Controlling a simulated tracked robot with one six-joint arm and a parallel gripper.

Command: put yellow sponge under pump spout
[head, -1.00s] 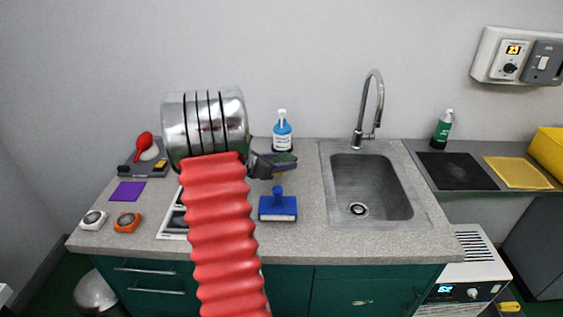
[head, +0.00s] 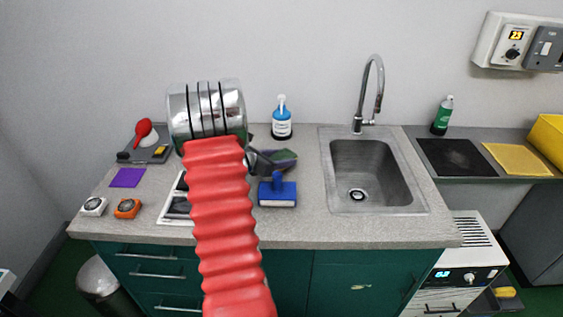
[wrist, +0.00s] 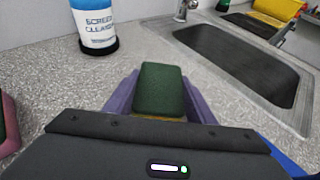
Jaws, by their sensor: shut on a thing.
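My gripper (head: 275,160) is shut on the yellow sponge (wrist: 160,87), low over the counter. The wrist view shows the sponge's dark green top face between two purple fingers, with a thin yellow strip at its near edge. The pump bottle (head: 281,126) is blue and white with a dark base. It stands upright at the back of the counter, its white pump spout (head: 281,100) on top. In the wrist view the bottle (wrist: 92,25) is ahead and left of the sponge, apart from it; its top is out of frame. I cannot tell whether the sponge touches the counter.
A blue block with a handle (head: 277,194) is just in front of my gripper. The sink (head: 370,175) and its tap (head: 370,90) are to the right. Left are a grey tray (head: 130,150), a purple cloth (head: 127,177) and two small dials.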

